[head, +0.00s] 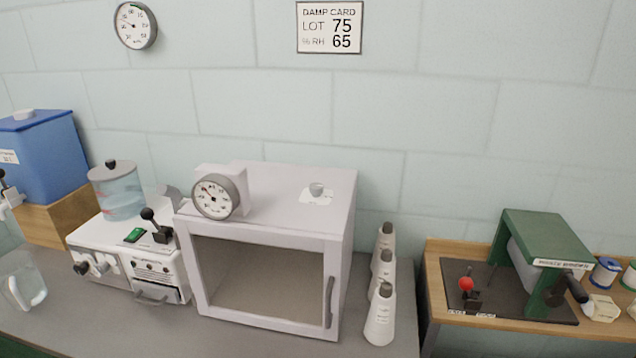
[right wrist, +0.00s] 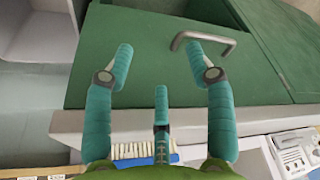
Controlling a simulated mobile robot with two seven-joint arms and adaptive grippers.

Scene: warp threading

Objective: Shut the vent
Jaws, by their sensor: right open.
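A white cabinet (head: 265,237) with a glass door and a dial gauge (head: 216,196) stands on the grey counter in the head view. Its door looks shut. On its roof a small grey round knob or cap (head: 317,188) sits on a white plate; it looks like the vent, but I cannot tell whether it is open or shut. My right gripper (right wrist: 160,55) shows only in the right wrist view. Its teal fingers are spread and empty, in front of a green panel (right wrist: 100,75) with a metal handle (right wrist: 203,38), away from the vent. My left gripper is not in view.
A white machine with levers (head: 123,250) and a clear tank (head: 117,190) stands left of the cabinet. Several cones (head: 380,318) line its right side. A green winder (head: 545,245) is on a wooden bench at right. A damp card (head: 330,27) hangs on the wall.

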